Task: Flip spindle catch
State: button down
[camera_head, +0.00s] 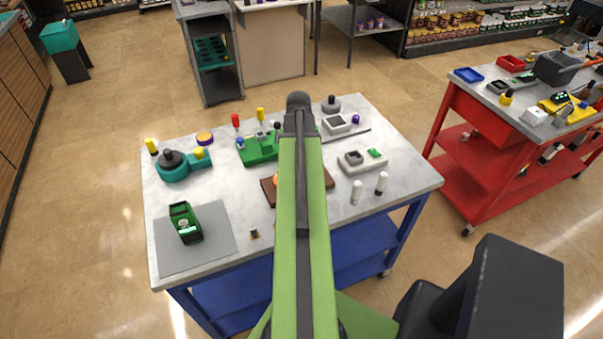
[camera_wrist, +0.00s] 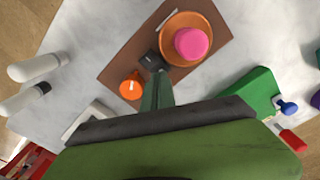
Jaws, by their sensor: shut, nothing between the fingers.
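In the wrist view a brown board (camera_wrist: 122,73) carries an orange disc (camera_wrist: 170,52) with a pink knob (camera_wrist: 191,43) on it. A smaller orange knob (camera_wrist: 131,87) with a white mark sits near the board's lower edge. I cannot tell which part is the spindle catch. My gripper (camera_wrist: 150,60) is shut and empty. Its tips appear over the board between the orange knob and the disc; contact is unclear. In the head view my arm covers most of the board (camera_head: 327,179), and the gripper cannot be made out there.
A green block (camera_wrist: 250,92) lies right of the board in the wrist view. Two white cylinders (camera_head: 356,192) (camera_head: 382,183) stand to the right on the table (camera_head: 410,170). A green device (camera_head: 185,222) rests on a grey mat (camera_head: 222,247). A red cart (camera_head: 450,140) stands at right.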

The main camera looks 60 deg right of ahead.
notch_tip(320, 180, up, 4)
jog(key=p, duration=0.3)
jog(key=shift+r, duration=0.1)
dwell(0.3)
